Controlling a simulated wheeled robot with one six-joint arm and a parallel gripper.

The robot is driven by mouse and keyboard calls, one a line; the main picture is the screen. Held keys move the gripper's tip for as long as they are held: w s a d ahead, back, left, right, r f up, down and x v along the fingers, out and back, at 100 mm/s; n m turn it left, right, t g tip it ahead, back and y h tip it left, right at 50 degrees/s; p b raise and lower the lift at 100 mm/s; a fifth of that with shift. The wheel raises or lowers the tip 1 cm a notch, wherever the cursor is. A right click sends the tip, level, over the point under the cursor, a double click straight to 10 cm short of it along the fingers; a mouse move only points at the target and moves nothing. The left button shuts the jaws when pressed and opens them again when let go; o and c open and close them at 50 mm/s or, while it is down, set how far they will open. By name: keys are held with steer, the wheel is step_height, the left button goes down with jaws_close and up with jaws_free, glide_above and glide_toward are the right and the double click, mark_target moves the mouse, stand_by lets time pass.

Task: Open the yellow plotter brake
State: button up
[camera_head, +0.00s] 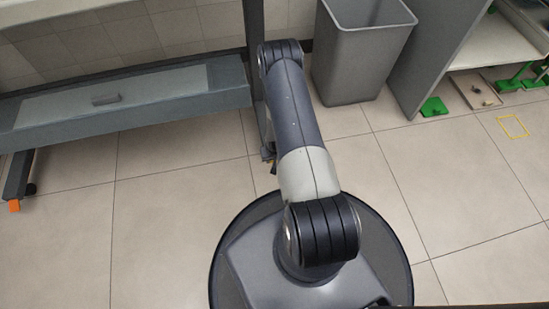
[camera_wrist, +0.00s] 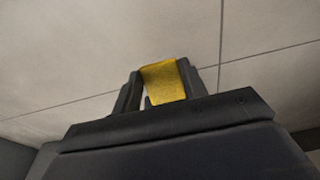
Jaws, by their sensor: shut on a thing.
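In the wrist view my gripper (camera_wrist: 162,88) is shut on a yellow piece (camera_wrist: 165,76), which looks like the yellow plotter brake. The piece sits between the two dark fingers, with pale floor tiles behind it. In the head view the yellow brake and my fingers are not clearly visible, since my arm covers that area. The plotter (camera_head: 180,97), a long grey body with a flat panel, stands at the left. Its left foot carries an orange brake (camera_head: 14,206) by a dark caster.
A grey bin (camera_head: 358,65) stands right of my arm, against a grey cabinet side (camera_head: 432,50). Green pieces (camera_head: 434,107) lie by the shelf at the right, near a yellow floor outline (camera_head: 513,126). The tiled floor in front is clear.

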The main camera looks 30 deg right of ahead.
steer(key=o, duration=1)
steer(key=p+v, duration=0.4)
steer(key=v, duration=0.6)
steer(key=shift+r, duration=0.4)
steer(key=shift+f, duration=0.1)
steer(key=b+x, duration=0.4)
steer(key=x, duration=0.7)
steer(key=shift+s+f+b, duration=0.1)
steer(key=shift+f+b, duration=0.1)
steer(key=shift+b, duration=0.1)
steer(key=shift+r+p, duration=0.6)
steer(key=shift+p, duration=0.2)
steer(key=shift+r+g+p, duration=0.1)
steer(key=shift+g+p, duration=0.25)
steer(key=shift+g, duration=0.25)
